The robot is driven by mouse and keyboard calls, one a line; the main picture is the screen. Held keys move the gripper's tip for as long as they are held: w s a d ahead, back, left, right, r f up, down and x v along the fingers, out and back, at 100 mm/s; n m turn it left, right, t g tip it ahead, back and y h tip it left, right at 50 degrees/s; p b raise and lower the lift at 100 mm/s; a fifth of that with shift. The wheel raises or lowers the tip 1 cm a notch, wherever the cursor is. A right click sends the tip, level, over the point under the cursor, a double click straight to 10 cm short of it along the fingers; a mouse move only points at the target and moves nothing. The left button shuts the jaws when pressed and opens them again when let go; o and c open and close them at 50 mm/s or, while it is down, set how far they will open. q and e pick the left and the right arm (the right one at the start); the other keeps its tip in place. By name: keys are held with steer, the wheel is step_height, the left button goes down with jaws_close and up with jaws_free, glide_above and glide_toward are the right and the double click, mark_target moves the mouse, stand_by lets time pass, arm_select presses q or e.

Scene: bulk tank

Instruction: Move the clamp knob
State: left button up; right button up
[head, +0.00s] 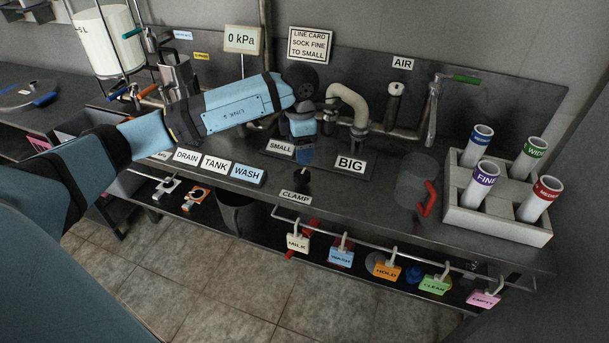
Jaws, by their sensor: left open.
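A small dark knob (303,175) stands on the bench's front part, just behind the CLAMP label (296,197). I take it to be the clamp knob. My left arm reaches in from the left, and its gripper (305,157) hangs down between the SMALL (280,149) and BIG (350,164) labels. The gripper is open, a little behind and above the knob in the picture. I cannot tell whether they touch. The fingers are small and dark, and I see nothing held in them. My right gripper is not in view.
A curved beige pipe (348,98) and a metal lever with a green handle (463,79) stand behind. A jug with a red handle (427,198) and a rack of labelled tubes (497,218) are at right. Coloured tags hang from the front rail (400,259).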

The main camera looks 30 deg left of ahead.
mark_target(301, 174)
arm_select(q)
step_height(301, 174, down, 8)
steer(key=shift+f+b, duration=0.2)
steer(key=shift+b, duration=0.15)
steer(key=shift+d+f, duration=0.1)
steer(key=shift+f, duration=0.6)
steer(key=shift+c, duration=0.5)
steer(key=c, duration=0.8)
steer(key=shift+c, duration=0.2)
